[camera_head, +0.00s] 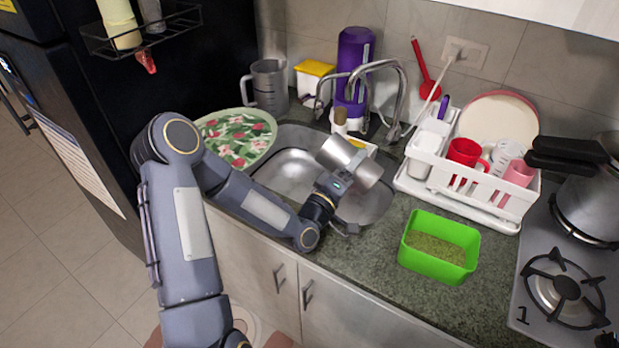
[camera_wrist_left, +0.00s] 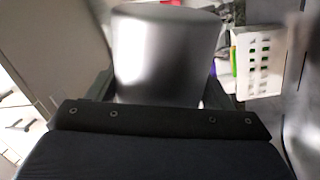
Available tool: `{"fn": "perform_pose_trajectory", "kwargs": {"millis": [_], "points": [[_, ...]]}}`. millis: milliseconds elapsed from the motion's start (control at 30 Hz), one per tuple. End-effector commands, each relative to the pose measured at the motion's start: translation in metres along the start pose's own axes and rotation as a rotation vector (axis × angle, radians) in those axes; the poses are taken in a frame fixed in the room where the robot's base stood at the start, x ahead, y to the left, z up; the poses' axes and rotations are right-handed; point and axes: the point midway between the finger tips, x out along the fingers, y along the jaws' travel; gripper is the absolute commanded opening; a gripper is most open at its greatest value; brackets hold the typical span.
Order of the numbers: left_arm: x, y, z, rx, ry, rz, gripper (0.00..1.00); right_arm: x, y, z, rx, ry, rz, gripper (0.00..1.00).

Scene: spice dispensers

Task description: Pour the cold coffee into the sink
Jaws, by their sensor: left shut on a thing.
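My left gripper (camera_head: 338,188) is over the sink (camera_head: 290,176) and is shut on a metal cup (camera_head: 352,160). The cup is tilted well over, lying nearly on its side above the right part of the basin. In the left wrist view the cup (camera_wrist_left: 166,55) fills the space between the fingers. Its inside is not visible, and I see no coffee or stream. Part of the basin is hidden behind my arm and the cup. My right gripper does not show.
A white dish rack (camera_head: 464,182) with a red mug (camera_head: 467,152) stands right of the sink. A green container (camera_head: 440,247) sits on the counter. The faucet (camera_head: 385,66) rises behind the cup. A floral plate (camera_head: 237,137) lies at the sink's left, and a stove (camera_head: 570,270) is far right.

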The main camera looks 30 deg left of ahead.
Motion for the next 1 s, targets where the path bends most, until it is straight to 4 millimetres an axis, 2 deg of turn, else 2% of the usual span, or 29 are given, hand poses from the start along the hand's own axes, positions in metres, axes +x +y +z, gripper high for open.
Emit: {"fn": "perform_pose_trajectory", "kwargs": {"millis": [433,1000], "points": [[0.000,0.000,-0.001,-0.059,0.016,0.000,0.34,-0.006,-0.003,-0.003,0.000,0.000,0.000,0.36],[0.001,0.002,-0.012,-0.132,0.036,0.001,0.34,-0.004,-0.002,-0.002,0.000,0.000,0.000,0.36]]}}
